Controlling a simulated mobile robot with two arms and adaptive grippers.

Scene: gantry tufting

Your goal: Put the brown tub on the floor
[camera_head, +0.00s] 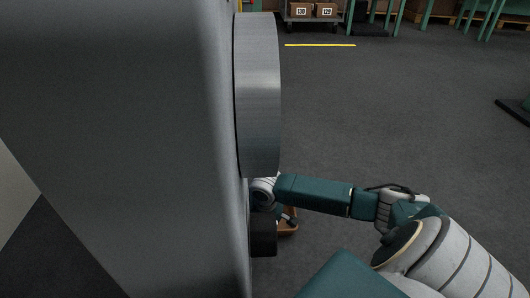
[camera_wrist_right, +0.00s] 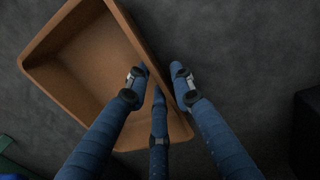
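The brown tub (camera_wrist_right: 85,60) is an empty open box that fills the upper left of the right wrist view, with dark floor around it. In the head view only a small part of the tub (camera_head: 289,226) shows, behind my right arm and a grey column. My right gripper (camera_wrist_right: 158,74) straddles one wall of the tub, one finger inside and one outside. The fingers stand apart, with a slight gap at the outer one. I cannot tell for certain whether the tub's base touches the floor. My left gripper is not in view.
The grey floor (camera_head: 400,120) to the right is open. A cart (camera_head: 313,18) with boxes stands at the far back, behind a yellow floor line (camera_head: 320,45). Green table legs are at the back right. A dark flat base (camera_head: 514,110) lies at the right edge.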

